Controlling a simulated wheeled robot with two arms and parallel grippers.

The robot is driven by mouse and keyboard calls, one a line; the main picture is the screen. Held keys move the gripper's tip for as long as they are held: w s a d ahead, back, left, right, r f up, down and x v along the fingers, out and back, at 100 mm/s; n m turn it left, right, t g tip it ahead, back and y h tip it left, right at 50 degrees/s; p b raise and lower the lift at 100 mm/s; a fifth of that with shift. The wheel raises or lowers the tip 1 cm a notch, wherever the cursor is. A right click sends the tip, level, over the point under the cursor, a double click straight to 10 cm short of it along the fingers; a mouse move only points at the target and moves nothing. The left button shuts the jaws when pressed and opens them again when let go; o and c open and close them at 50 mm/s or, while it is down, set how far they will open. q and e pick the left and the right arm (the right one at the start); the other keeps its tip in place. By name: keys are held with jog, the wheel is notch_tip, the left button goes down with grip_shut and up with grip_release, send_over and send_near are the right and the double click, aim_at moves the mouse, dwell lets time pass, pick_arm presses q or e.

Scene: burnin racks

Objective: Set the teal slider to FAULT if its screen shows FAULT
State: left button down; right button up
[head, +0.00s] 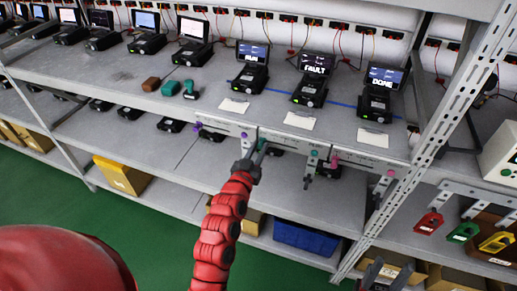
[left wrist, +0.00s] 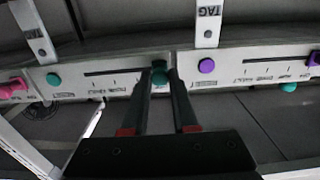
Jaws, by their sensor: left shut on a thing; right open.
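The teal slider's knob (left wrist: 159,75) is between the fingertips of my left gripper (left wrist: 160,80) in the left wrist view. It sits at the right end of its slot there, away from the round teal marker (left wrist: 53,79). In the head view my left gripper (head: 250,166) is shut on this knob at the shelf's front edge, partly hiding it. The middle screen (head: 315,65), above this stretch of edge, reads FAULT. The slot's labels are too small to read surely. My right gripper (head: 385,274) is open and empty at the bottom right of the head view.
A purple knob (left wrist: 314,58) and pink knob (left wrist: 15,85) flank the teal slider. The right screen (head: 385,76) reads DONE; the left screen (head: 252,52) is hard to read. TAG plates (left wrist: 207,22) hang close by. A blue bin (head: 305,238) stands below.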

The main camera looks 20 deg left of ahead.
pick_arm(q)
jog(key=p, duration=0.2)
send_near(297, 148)
jog(key=w, duration=0.3)
jog(key=w+a, duration=0.1)
jog(key=w, duration=0.1)
jog(key=shift+w, duration=0.25)
jog(key=shift+d, duration=0.4)
jog(key=c, duration=0.9)
grip_release()
jog(key=shift+d, duration=0.1)
jog(key=shift+c, duration=0.2)
jog(key=shift+o, duration=1.1)
jog(key=shift+d, duration=0.1)
jog(key=shift+s, duration=0.1)
